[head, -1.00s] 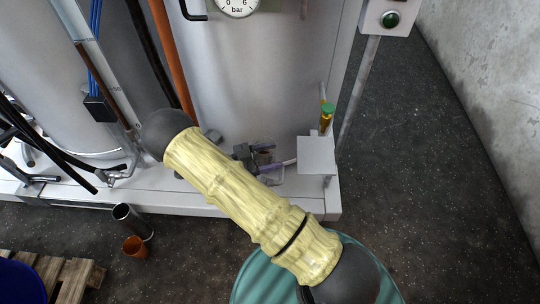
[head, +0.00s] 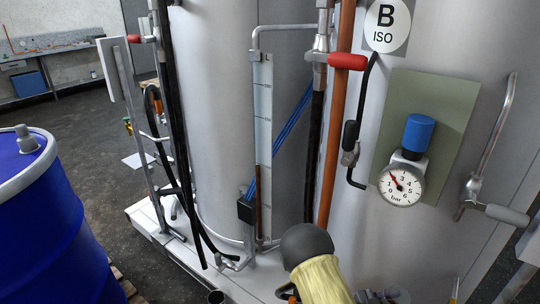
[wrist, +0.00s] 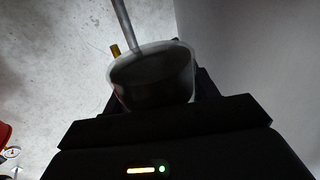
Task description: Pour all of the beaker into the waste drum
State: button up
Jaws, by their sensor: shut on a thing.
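In the wrist view my gripper (wrist: 160,92) is shut on the beaker (wrist: 150,92), a cup with a pale rim and a dark inside. Its contents cannot be made out. A thin grey rod or pipe crosses above its mouth; I cannot tell whether it is inside or behind. In the head view a blue drum (head: 48,225) with a pale rim and a grey fitting on top stands at the left edge. No label shows, so I cannot tell if it is the waste drum. My gripper and the beaker are out of the head view.
Large grey tanks with pipes, a pressure gauge (head: 401,186) and a red-handled valve (head: 346,62) fill the middle and right. They stand on a white plinth (head: 150,222). Dark floor (head: 85,150) is open between the blue drum and the plinth. A workbench (head: 60,60) stands far back left.

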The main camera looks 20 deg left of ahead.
aim_at(404, 292)
jog(key=r+n+t+y+p, duration=0.1)
jog(key=p, duration=0.1)
jog(key=w+r+n+t+y+p, duration=0.1)
jog(key=r+t, duration=0.1)
jog(key=r+n+t+y+p, duration=0.1)
jog(key=r+n+t+p, duration=0.1)
jog(key=shift+w+d+r+y+p, duration=0.15)
jog(key=shift+w+y+p, duration=0.15)
jog(key=shift+y, duration=0.1)
jog(key=r+n+t+y+p, duration=0.1)
jog(key=n+y+p, duration=0.2)
jog(key=y+p, duration=0.1)
jog(key=s+r+n+t+y+p, duration=0.1)
jog(key=r+n+t+y+p, duration=0.1)
jog(key=y+p, duration=0.2)
jog(key=a+r+n+t+y+p, duration=0.1)
jog(key=r+n+y+p, duration=0.1)
jog(key=p, duration=0.5)
jog(key=shift+s+n+t+y, duration=0.2)
jog(key=shift+n+y, duration=0.2)
jog(key=shift+y, duration=0.15)
jog(key=shift+s+n+t+y, duration=0.2)
jog(key=shift+n+y, duration=0.2)
jog(key=shift+y, duration=0.15)
jog(key=shift+a, duration=0.1)
